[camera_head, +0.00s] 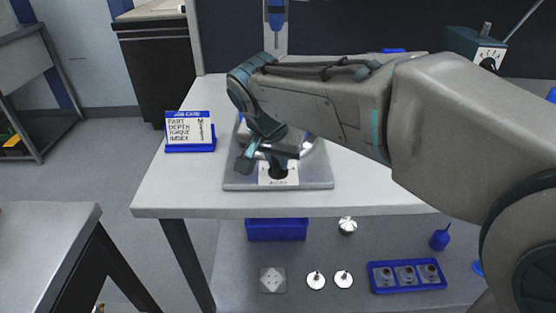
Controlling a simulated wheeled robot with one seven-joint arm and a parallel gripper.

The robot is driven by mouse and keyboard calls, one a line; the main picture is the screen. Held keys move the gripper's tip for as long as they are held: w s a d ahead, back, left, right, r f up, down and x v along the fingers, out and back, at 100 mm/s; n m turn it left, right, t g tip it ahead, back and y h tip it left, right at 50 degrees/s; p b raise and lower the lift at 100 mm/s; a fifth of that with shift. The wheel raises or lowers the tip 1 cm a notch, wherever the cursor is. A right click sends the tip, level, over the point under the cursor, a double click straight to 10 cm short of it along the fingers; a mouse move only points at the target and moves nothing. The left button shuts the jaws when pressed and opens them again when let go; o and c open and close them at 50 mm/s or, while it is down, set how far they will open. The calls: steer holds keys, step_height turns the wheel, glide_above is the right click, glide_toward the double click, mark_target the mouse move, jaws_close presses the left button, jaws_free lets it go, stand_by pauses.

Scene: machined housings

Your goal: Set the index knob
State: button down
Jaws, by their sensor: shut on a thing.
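The index knob (279,172) is a small dark knob on a white dial plate (264,181), at the front of a grey base plate (318,182) on the table. My gripper (277,158) reaches down over it from the right and is shut on the knob. The fingers and wrist hide the top of the knob, so its pointer setting cannot be read. Part of a shiny metal housing (316,160) shows behind the gripper. A job card (188,128) in a blue stand is on the table to the left, with lines for part, depth, torque and index; its values are too small to read.
My arm covers the right part of the table (180,190). Below are a blue bin (277,230), several metal parts and a blue tray (374,284). The table's left front is clear.

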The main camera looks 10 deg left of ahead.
steer(key=shift+m, duration=0.3)
steer(key=c, duration=1.5)
jaws_free()
steer(key=shift+o, duration=0.2)
steer(key=p+v, duration=0.3)
steer(key=v, duration=1.1)
steer(key=shift+a, duration=0.25)
steer(key=shift+w+d, duration=0.1)
steer(key=shift+w, duration=0.05)
